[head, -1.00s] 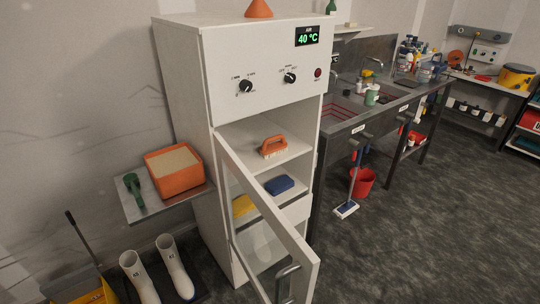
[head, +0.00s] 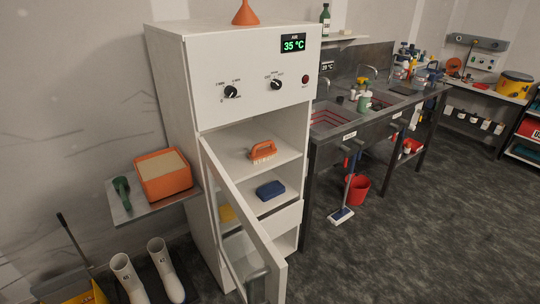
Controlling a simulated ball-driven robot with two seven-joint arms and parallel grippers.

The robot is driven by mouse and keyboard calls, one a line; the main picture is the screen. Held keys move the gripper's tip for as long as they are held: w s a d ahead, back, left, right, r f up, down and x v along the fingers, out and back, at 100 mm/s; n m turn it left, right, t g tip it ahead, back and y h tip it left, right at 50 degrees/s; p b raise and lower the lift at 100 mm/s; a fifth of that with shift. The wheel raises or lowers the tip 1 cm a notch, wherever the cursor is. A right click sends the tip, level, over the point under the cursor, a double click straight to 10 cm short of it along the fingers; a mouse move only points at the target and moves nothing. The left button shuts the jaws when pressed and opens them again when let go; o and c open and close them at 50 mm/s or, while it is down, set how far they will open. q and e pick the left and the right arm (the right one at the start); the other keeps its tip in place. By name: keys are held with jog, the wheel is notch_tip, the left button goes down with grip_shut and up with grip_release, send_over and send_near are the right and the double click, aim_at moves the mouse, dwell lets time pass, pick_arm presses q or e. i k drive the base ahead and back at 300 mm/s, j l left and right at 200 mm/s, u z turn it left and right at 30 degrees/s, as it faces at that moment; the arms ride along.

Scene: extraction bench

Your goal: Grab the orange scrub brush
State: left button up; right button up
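The orange scrub brush (head: 262,150) lies on the upper shelf of a white cabinet (head: 172,100), its pale bristles facing down. The cabinet's glass door (head: 246,228) stands open toward me. The brush shows clear above and beyond the door's top edge. Neither of my grippers is in the head view.
A blue sponge-like block (head: 270,190) sits on the shelf below, and a yellow item (head: 227,213) shows behind the door. A side shelf (head: 138,209) with an orange box (head: 163,175) juts out at left. White boots (head: 127,279) stand below. The floor (head: 400,230) at right is clear.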

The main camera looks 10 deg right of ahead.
aim_at(255, 156)
jog(key=i+l+u, duration=0.2)
jog(key=l, duration=0.55)
jog(key=l+u, duration=0.15)
jog(key=l, duration=0.6)
jog(key=i+l+u, duration=0.2)
jog(key=i+l, duration=0.25)
jog(key=i+l+u, duration=0.2)
jog(key=i+l, duration=0.25)
jog(key=i+l+u, duration=0.2)
jog(key=i+l, duration=0.2)
jog(key=l, duration=0.25)
